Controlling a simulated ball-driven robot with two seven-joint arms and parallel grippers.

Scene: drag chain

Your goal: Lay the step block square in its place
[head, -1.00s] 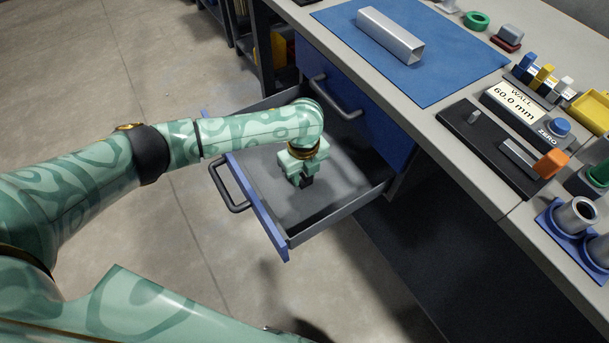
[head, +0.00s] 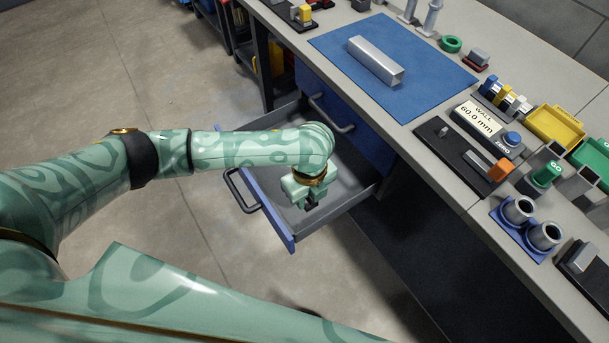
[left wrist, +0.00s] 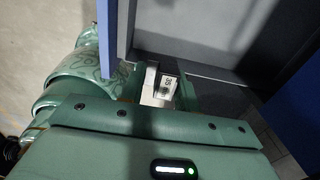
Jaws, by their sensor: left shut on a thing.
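My left gripper (head: 310,203) hangs above the open drawer (head: 352,196), near its front side. It is shut on a small pale metal block with a printed label, seen between the fingers in the left wrist view; this looks like the step block (left wrist: 167,86). In the head view the gripper hides the block almost wholly. The label's marks are too small to read surely. My right gripper is not in view.
The bench top holds a blue mat (head: 352,53) with a grey square tube (head: 375,60). A gauge reading 60.0 mm (head: 477,119), a black fixture (head: 450,155), a yellow tray (head: 555,127) and blue cup holders (head: 518,210) stand to the right. The drawer's floor looks bare.

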